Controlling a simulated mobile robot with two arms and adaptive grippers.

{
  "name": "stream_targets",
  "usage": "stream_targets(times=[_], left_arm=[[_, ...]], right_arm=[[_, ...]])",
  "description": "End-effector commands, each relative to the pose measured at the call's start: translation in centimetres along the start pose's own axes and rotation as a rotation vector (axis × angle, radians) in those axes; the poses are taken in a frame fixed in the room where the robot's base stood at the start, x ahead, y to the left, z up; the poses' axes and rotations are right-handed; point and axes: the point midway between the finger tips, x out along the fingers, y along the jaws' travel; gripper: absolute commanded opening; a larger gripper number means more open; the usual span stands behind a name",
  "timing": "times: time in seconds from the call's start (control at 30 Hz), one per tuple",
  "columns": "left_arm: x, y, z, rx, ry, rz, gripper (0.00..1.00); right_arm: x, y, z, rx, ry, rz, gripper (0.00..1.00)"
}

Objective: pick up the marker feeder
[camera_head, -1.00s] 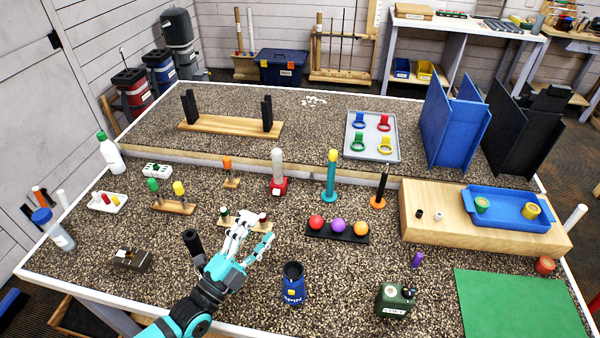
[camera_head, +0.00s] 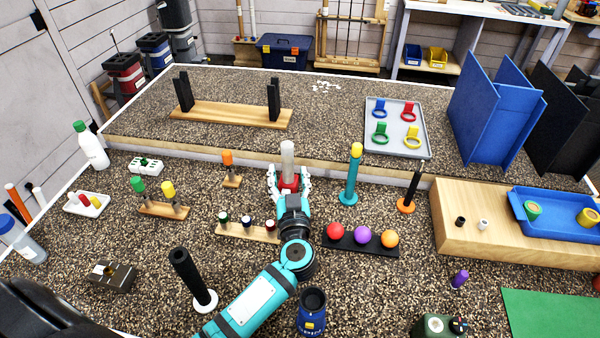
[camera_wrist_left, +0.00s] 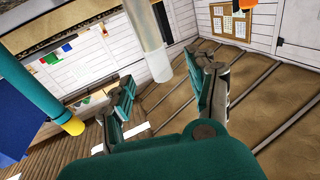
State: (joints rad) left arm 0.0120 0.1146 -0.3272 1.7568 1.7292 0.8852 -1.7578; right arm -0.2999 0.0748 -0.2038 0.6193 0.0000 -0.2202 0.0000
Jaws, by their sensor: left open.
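The marker feeder, which I take to be the clear whitish upright tube (camera_head: 288,154) on a red base (camera_head: 289,183), stands near the middle of the bench in the head view. My left gripper (camera_head: 289,180) is open, with its fingers on either side of the red base. The arm hides the front of the base. In the left wrist view the tube (camera_wrist_left: 148,40) shows between and beyond the open fingers (camera_wrist_left: 165,72). I cannot tell whether the fingers touch it. My right gripper is not in view.
A teal stand with a yellow top (camera_head: 352,175) is close on the right. A wooden holder with small caps (camera_head: 246,231) lies just left of my arm. A black rack of coloured balls (camera_head: 361,243) is to the right. The raised ledge (camera_head: 330,170) runs behind.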

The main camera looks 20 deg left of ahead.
Motion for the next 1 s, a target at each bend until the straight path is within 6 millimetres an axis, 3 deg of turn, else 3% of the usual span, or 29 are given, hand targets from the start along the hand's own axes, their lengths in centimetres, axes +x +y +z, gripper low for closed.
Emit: stream_targets(times=[0.1, 0.3, 0.63, 0.97, 1.0], left_arm=[[0.3, 0.1, 1.4, -0.03, -0.057, -0.024, 0.58], [2.0, 0.0, 1.6, -0.034, -0.068, -0.028, 0.58], [6.9, -0.1, 1.9, -0.034, -0.067, -0.028, 0.58], [7.6, -0.1, 2.0, -0.034, -0.067, -0.026, 0.58], [7.6, -0.1, 2.0, -0.034, -0.067, -0.026, 0.53]], right_arm=[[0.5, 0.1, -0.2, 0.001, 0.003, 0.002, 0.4], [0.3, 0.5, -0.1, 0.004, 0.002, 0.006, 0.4], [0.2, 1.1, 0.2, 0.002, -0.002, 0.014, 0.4], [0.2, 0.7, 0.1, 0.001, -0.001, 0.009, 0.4], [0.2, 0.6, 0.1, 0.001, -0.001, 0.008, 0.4]])
